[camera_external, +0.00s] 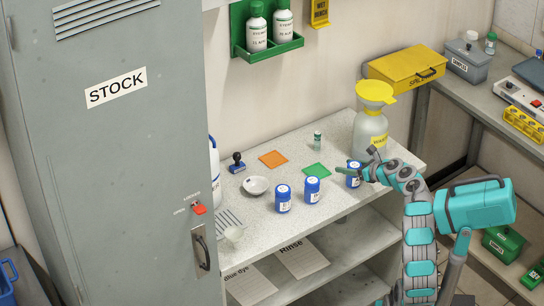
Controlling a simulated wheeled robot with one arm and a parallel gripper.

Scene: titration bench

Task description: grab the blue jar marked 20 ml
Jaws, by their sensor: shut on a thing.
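Several blue jars with white labels stand in a row on the speckled bench top (335,200): a left jar (283,199), a middle jar (312,190) and a right jar (353,175). My gripper (356,171) is at the right jar, shut on it, with its fingers covering part of its right side and top. The label writing is too small to read, so I cannot tell which is marked 20 ml. The held jar appears at or close to the bench surface.
A waste bottle with a yellow funnel (375,92) stands behind my gripper. A small vial (317,141), green mat (317,170), orange mat (273,159), white dish (255,186) and stamp (237,163) lie behind the jars. A grey STOCK cabinet (120,150) borders the left.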

